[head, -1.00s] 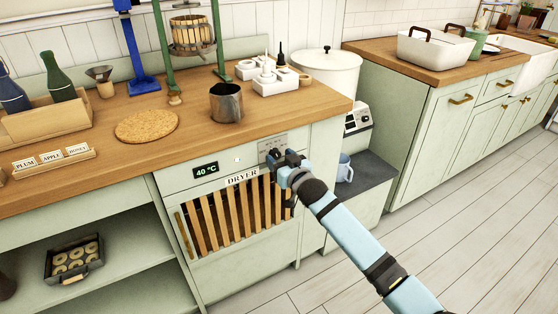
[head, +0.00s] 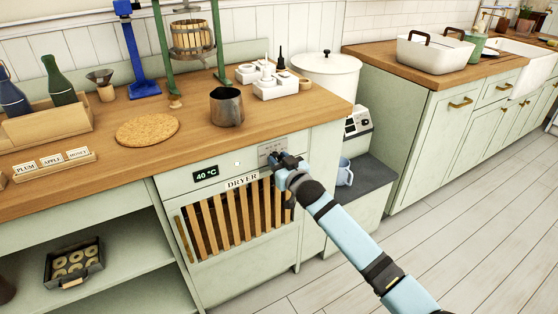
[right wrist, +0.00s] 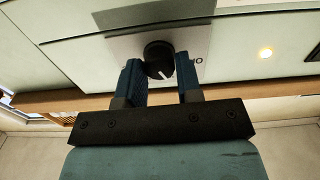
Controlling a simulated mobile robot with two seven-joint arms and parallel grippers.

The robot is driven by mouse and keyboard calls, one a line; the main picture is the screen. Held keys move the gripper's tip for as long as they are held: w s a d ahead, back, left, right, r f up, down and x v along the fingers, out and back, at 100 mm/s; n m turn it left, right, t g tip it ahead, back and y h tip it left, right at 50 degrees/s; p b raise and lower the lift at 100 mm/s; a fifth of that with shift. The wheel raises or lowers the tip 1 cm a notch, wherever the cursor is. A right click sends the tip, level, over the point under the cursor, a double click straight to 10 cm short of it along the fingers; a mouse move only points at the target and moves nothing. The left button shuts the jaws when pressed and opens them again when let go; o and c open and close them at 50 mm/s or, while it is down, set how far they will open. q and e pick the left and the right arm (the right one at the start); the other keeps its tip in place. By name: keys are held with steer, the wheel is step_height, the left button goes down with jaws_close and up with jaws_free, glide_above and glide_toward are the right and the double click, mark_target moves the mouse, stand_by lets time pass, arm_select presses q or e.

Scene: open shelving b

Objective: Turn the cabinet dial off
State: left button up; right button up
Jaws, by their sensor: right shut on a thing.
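The cabinet dial (right wrist: 158,54) is a round black knob with a white pointer line, on a light metal plate, in the right wrist view. In the head view the plate (head: 272,149) is on the pale green dryer front under the counter edge, and my gripper hides the knob. My right gripper (right wrist: 158,66) has its two dark blue fingers on either side of the knob, shut on it. In the head view my right gripper (head: 278,163) is at the plate. My left gripper is not in view.
The dryer display (head: 206,173) reads 40 °C, above a wooden slatted door (head: 240,217). On the wooden counter (head: 190,160) are a metal pot (head: 227,107) and a cork mat (head: 147,130). A blue mug (head: 345,172) is on the lower grey top at the right.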

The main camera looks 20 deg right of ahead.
steer(key=shift+r+n, duration=0.1)
steer(key=shift+n, duration=0.2)
steer(key=shift+n+p, duration=0.6)
steer(key=shift+p, duration=0.15)
steer(key=shift+a+r+n+p, duration=0.1)
steer(key=shift+n+p, duration=0.2)
steer(key=shift+n, duration=0.1)
steer(key=n+p, duration=0.1)
steer(key=n, duration=0.2)
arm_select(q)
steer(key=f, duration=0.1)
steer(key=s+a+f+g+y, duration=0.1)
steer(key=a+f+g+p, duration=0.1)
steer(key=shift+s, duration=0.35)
arm_select(e)
steer(key=n, duration=0.2)
steer(key=shift+f+n, duration=0.2)
steer(key=shift+n, duration=0.2)
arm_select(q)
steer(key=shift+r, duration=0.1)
